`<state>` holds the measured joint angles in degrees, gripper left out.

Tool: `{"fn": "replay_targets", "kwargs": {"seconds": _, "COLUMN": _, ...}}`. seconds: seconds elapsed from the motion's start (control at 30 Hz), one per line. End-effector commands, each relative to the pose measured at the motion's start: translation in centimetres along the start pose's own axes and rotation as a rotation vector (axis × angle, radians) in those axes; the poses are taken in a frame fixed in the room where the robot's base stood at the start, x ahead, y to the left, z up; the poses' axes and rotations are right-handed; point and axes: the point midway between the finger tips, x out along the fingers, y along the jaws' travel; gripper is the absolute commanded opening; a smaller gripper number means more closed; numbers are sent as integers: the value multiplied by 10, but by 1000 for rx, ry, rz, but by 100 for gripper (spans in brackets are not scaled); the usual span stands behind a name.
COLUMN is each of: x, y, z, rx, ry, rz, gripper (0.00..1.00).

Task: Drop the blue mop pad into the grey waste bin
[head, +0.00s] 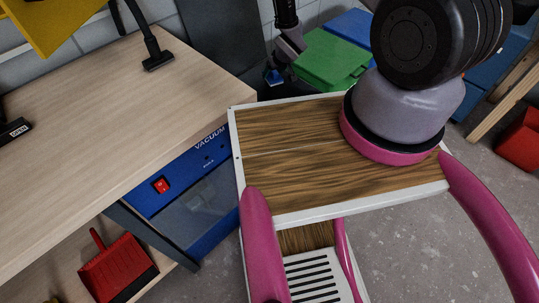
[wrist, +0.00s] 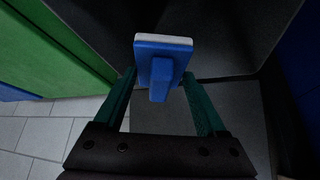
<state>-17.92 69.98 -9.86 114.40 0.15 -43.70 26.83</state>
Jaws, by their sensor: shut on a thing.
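My gripper (wrist: 160,83) is shut on the blue mop pad (wrist: 159,50), a small blue block with a pale edge and a blue grip between the teal fingers. In the head view my gripper (head: 276,73) points down beyond the table corner, with a bit of the blue pad (head: 273,77) at its tip. In the wrist view dark grey surfaces (wrist: 225,40) lie beyond and around the pad. They look like the grey waste bin seen from above, but its rim is not clear. In the head view the bin is mostly hidden or cannot be told apart.
A wooden worktable (head: 110,95) fills the left, with a blue vacuum unit (head: 190,185) and a red dustpan (head: 117,268) below. A green box (head: 333,60) stands right of my gripper, with blue boxes behind. A dark grey panel (head: 222,30) stands against the wall.

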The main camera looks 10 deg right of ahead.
Motion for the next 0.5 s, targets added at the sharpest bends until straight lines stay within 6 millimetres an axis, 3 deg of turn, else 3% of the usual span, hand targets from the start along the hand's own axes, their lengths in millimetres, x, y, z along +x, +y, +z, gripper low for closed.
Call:
{"fn": "replay_targets", "kwargs": {"seconds": 0.2, "x": 17, "y": 0, "z": 11, "rx": 0, "ry": -1, "rz": 1, "gripper": 29}}
{"fn": "replay_targets", "kwargs": {"seconds": 0.5, "x": 21, "y": 0, "z": 13, "rx": 0, "ry": 1, "rz": 0, "gripper": 29}}
